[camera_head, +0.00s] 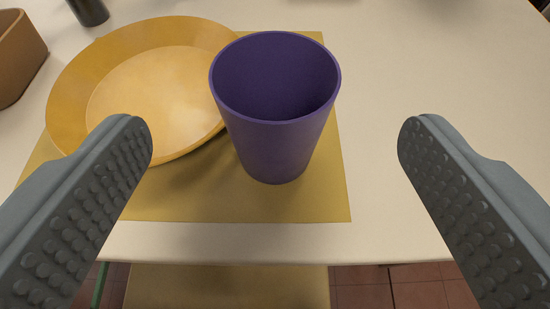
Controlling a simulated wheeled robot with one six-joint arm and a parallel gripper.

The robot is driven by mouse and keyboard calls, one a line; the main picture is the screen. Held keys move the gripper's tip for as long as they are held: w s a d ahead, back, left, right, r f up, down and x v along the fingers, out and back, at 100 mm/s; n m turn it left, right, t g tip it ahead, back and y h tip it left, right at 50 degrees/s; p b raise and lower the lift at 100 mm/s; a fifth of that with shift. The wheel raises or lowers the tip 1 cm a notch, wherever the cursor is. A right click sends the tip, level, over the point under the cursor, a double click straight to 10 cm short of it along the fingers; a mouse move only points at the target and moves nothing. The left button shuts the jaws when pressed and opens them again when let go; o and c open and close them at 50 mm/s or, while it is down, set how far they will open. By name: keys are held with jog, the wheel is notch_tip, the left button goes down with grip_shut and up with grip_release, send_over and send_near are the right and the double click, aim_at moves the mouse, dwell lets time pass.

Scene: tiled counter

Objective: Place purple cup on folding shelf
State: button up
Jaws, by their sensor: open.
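The purple cup (277,143) stands upright and looks empty, on a yellow-green placemat (320,203) near the table's front edge. My gripper (275,140) is open, with one grey studded finger on each side of the picture. No folding shelf can be made out in this view.
A yellow plate (72,100) lies on the placemat just left of the cup, behind the left finger. A brown container (20,55) and a dark object (90,10) stand at the upper left. The white table (430,70) is clear to the right.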

jog(key=shift+v, duration=2.85)
